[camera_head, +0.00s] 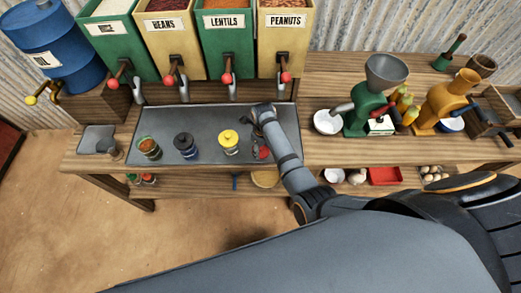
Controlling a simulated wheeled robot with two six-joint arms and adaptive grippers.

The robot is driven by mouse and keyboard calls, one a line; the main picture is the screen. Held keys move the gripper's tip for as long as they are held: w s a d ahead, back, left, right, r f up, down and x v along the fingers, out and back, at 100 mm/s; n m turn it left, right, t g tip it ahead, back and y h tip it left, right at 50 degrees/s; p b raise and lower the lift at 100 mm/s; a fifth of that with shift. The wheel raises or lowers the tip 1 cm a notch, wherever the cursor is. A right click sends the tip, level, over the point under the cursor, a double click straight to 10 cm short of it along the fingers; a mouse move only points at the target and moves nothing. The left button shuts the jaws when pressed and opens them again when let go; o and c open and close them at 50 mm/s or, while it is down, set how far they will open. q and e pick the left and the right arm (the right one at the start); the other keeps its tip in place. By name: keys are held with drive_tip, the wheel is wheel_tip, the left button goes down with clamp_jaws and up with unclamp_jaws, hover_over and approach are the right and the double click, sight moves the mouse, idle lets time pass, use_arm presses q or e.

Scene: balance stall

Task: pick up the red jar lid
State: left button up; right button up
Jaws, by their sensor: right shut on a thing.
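The red jar lid (264,153) shows at the right end of the row on the grey tray (215,116), partly hidden by my right arm. My right gripper (260,143) is beside it and shut on it; the fingertips are small and largely covered by my wrist. I cannot tell whether the lid is lifted or still on its jar. A yellow-lidded jar (229,141), a dark-lidded jar (186,145) and a green-rimmed jar (149,148) stand to the left. My left gripper is not in view.
Bins with lever spouts stand behind the tray, among them the peanuts bin (284,42). A green grinder (369,110), a yellow grinder (439,105) and a white bowl (327,122) stand on the right. A blue barrel (50,45) stands at the left.

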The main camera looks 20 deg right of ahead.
drive_tip(key=shift+s+d+f, duration=0.1)
drive_tip(key=shift+s+f, duration=0.15)
